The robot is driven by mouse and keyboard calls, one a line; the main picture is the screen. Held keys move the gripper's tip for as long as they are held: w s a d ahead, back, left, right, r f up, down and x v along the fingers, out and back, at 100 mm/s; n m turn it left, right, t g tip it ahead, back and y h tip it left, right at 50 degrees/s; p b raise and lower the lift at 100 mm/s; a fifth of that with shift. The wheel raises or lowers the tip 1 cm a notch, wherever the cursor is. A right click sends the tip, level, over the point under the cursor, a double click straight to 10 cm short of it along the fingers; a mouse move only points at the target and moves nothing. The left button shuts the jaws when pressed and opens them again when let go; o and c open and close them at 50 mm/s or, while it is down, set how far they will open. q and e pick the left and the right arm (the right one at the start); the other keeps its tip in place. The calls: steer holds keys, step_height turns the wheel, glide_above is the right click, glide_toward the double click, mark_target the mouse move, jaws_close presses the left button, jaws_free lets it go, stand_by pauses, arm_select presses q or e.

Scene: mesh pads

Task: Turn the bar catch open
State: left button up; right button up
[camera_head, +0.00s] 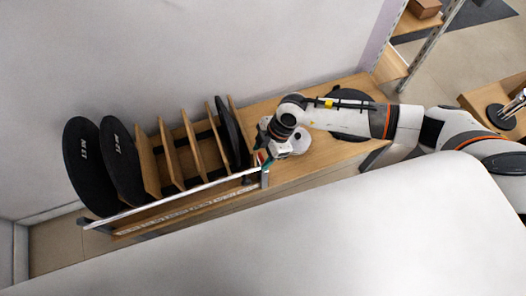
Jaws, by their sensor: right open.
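A long pale bar (175,198) runs across the front of a wooden rack (162,160) with upright dividers. The bar's right end meets a grey bracket (265,179), which looks like the catch. Its exact position is too small to tell. My right gripper (262,160) is open, pointing down at the bar's right end, just above and behind the bracket. I cannot tell whether it touches the bar or the catch. Black round pads (84,165) marked with white letters stand in the rack's left slots, and another dark pad (232,135) stands near its right end. My left gripper is out of view.
A wall (190,50) rises behind. A large pale surface (330,235) fills the front.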

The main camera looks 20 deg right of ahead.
steer(key=c, duration=1)
